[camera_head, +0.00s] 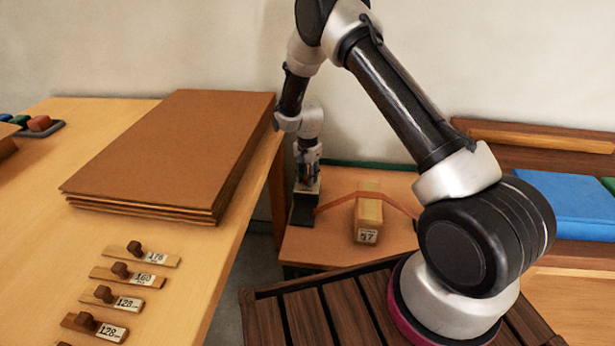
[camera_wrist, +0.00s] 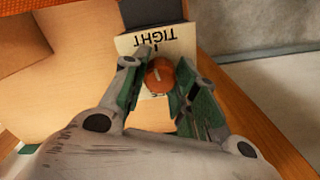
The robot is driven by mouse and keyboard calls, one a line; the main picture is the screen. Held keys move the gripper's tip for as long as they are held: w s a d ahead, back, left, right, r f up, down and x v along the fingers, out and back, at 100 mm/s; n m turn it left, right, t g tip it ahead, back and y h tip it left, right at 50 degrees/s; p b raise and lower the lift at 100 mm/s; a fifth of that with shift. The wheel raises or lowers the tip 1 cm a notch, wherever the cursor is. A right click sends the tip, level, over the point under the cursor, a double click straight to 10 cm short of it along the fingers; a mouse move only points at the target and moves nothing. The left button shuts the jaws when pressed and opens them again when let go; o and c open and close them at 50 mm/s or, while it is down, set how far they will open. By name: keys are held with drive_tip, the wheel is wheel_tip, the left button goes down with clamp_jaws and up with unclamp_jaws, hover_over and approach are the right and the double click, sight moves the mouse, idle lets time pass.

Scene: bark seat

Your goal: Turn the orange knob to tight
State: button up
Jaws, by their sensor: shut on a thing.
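The orange knob (camera_wrist: 160,75) is round with a short pale mark on its face, and shows in the wrist view. It sits by a white label plate (camera_wrist: 178,45) that reads TIGHT, upside down in this view. The rest of the plate is partly hidden behind the knob and fingers. My gripper (camera_wrist: 158,84) has its green-sided fingers on both sides of the knob, shut on it. In the head view my gripper (camera_head: 308,172) points down at the low bench at the back; the knob cannot be made out there.
Beside my gripper a wooden block (camera_head: 369,217) marked 57 stands on the low bench (camera_head: 325,247), with an orange band by it. A stack of brown sheets (camera_head: 175,150) and several labelled wooden pieces lie on the left table (camera_head: 60,235). A blue pad (camera_head: 560,200) is at the right.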

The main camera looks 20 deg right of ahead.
sight(307, 176)
drive_tip(key=shift+w+m, duration=0.1)
drive_tip(key=shift+m, duration=0.7)
drive_tip(key=o, duration=1)
wheel_tip(307, 176, up, 12)
